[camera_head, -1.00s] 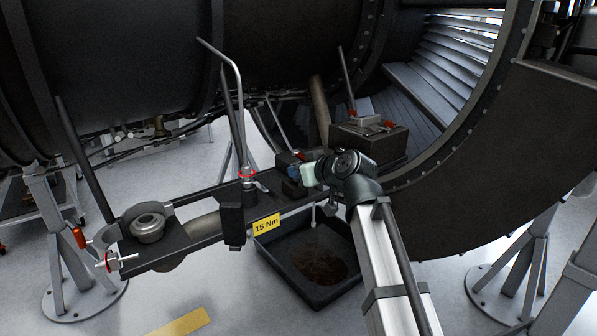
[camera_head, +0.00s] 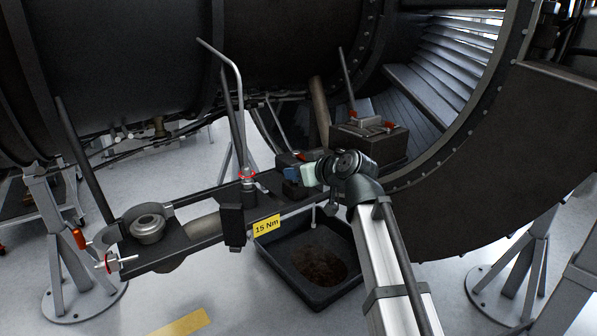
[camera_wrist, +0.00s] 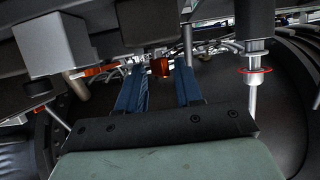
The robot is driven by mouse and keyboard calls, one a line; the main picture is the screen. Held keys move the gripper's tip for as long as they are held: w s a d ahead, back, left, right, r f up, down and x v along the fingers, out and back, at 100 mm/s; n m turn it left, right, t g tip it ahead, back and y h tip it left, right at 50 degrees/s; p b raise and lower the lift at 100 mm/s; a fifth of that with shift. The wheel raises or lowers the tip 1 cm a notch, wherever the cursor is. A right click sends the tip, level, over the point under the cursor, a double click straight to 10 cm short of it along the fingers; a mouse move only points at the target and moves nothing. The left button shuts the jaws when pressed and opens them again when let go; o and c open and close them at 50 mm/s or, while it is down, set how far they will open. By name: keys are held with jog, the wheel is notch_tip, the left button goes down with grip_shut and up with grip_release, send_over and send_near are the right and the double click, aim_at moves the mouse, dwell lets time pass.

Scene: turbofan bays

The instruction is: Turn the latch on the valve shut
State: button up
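My gripper (camera_head: 291,173) is at the dark bracket's right part, next to a dark block with a small red piece (camera_head: 299,155). In the wrist view its two blue fingers (camera_wrist: 160,72) are apart, with nothing visibly held. A red-orange piece (camera_wrist: 160,67) shows between the fingertips; I cannot tell whether it lies between them or beyond. An orange-red lever (camera_wrist: 100,70) lies left of the fingers. Which of these is the valve latch is not clear. The gripper partly hides this area in the head view.
A red-ringed fitting (camera_head: 247,176) with a tall bent pipe stands left of my gripper; its ring (camera_wrist: 255,71) shows at right in the wrist view. A dark box (camera_head: 372,143) with red latches is behind. A black drip tray (camera_head: 290,272) lies below. The engine casing hangs above.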

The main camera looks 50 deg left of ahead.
jog(key=v, duration=1.3)
jog(key=shift+d+r, duration=0.15)
jog(key=shift+d, duration=0.15)
jog(key=s+a+n+h, duration=0.1)
jog(key=s+a+n, duration=0.3)
jog(key=s, duration=1.2)
jog(key=w+d+m+t, duration=0.2)
jog(key=w+m+t, duration=0.5)
jog(key=w+m, duration=0.25)
jog(key=shift+m+h, duration=0.35)
jog(key=shift+h, duration=0.15)
jog(key=x, duration=1.3)
jog(key=shift+s+a, duration=0.2)
jog(key=shift+s, duration=0.05)
jog(key=shift+c, duration=0.4)
